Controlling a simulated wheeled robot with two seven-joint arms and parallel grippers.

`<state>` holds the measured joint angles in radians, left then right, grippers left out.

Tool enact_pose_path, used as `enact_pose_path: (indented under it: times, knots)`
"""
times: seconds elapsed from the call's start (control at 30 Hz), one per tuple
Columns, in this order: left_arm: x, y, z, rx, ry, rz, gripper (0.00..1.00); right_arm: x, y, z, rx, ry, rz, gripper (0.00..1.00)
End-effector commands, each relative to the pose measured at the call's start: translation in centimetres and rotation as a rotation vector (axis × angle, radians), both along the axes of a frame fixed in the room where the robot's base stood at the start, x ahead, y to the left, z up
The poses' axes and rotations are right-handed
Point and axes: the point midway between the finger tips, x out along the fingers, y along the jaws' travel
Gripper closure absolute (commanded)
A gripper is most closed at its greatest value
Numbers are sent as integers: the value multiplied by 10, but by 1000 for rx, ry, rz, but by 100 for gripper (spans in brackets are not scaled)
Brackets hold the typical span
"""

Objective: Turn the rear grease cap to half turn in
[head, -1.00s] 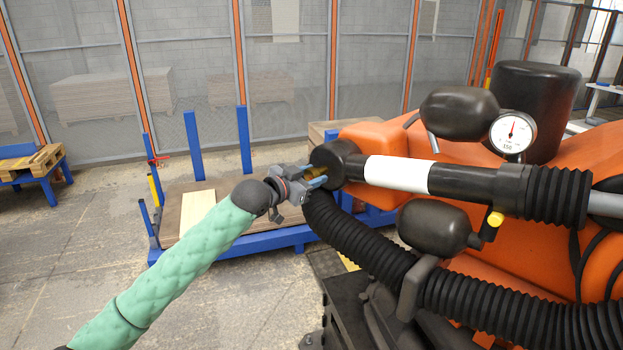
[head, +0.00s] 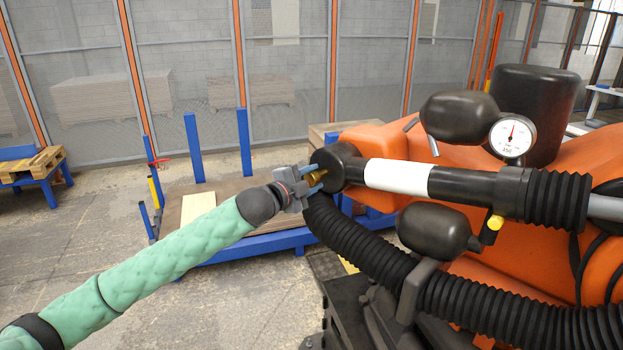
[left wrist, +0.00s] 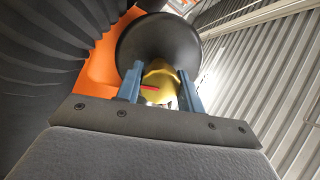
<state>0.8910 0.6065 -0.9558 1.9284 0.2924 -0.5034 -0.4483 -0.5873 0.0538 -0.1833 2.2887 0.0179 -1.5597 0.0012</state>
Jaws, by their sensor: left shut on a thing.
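The rear grease cap (head: 319,175) is a small brass-coloured piece on the end of a black round housing (head: 338,165). My left gripper (head: 315,181) comes in from the left and is shut on the cap, with one blue-grey finger on each side. In the left wrist view the yellow cap (left wrist: 160,82) sits between the two fingers, with a red mark across its front. The fingers hide part of its sides. My right gripper is not in view.
A ribbed black hose (head: 355,235) runs just below the housing. The orange machine body (head: 375,140) with a dial gauge (head: 513,137) fills the right side. A blue-framed rack (head: 240,245) stands behind my left arm.

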Motion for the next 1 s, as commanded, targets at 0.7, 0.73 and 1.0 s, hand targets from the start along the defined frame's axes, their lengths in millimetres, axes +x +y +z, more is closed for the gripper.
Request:
enact_pose_path:
  times: [0.7,0.73,1.0]
  knots:
    - [0,0,-1,257,-255,-1,85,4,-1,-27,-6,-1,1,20]
    - [0,0,-1,259,-257,-1,85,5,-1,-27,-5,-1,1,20]
    - [0,0,-1,265,-263,-1,85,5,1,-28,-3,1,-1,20]
